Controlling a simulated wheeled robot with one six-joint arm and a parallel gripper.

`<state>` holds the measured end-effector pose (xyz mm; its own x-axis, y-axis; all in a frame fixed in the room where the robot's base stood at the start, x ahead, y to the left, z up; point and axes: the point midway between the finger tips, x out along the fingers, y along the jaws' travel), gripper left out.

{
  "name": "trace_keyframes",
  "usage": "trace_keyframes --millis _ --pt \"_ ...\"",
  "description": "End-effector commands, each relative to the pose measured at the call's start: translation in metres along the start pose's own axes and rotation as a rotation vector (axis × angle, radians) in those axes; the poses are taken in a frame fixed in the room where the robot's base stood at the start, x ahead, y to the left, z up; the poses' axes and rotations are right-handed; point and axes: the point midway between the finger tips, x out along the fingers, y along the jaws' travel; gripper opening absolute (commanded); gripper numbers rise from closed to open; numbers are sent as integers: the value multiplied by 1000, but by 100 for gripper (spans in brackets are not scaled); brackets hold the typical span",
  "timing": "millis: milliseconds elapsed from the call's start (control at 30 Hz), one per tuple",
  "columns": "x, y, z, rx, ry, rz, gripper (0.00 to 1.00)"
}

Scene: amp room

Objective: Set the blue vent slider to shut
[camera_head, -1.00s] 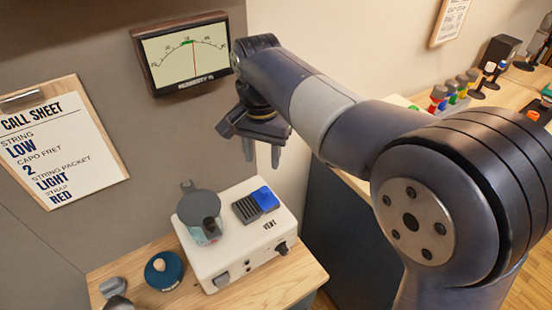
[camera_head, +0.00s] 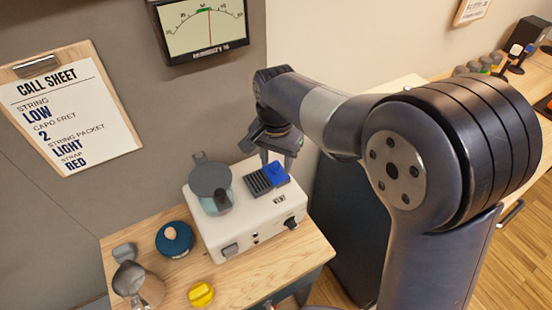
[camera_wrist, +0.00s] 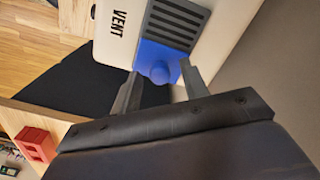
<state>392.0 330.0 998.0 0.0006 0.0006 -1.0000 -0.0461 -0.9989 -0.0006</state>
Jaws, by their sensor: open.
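The blue vent slider (camera_head: 277,175) sits on top of the white machine (camera_head: 235,233), at the right end of a dark slotted grille (camera_head: 258,183). In the wrist view the blue slider (camera_wrist: 160,62) has a round knob, and the grille (camera_wrist: 178,22) runs away from it, with part of it bare. The printed word VENT (camera_wrist: 118,22) is beside it. My gripper (camera_head: 278,163) is open and empty above the slider. In the wrist view its fingertips (camera_wrist: 160,82) stand on either side of the knob; whether they touch it I cannot tell.
A lidded jar (camera_head: 212,188) stands on the machine left of the grille. A blue round item (camera_head: 174,240), a yellow knob (camera_head: 201,294) and a metal jug (camera_head: 136,284) are on the wooden top. A humidity meter (camera_head: 203,27) hangs on the wall behind.

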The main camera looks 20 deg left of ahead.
Motion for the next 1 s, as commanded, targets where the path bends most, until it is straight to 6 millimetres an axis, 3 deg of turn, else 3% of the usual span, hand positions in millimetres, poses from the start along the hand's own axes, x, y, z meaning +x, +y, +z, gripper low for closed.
trace_keyframes --millis 167,667,1000 --pt "0 0 0 0 0 0 41" --pt "0 0 0 0 -1 1 0" --pt "-1 -2 2 -1 -1 1 0"
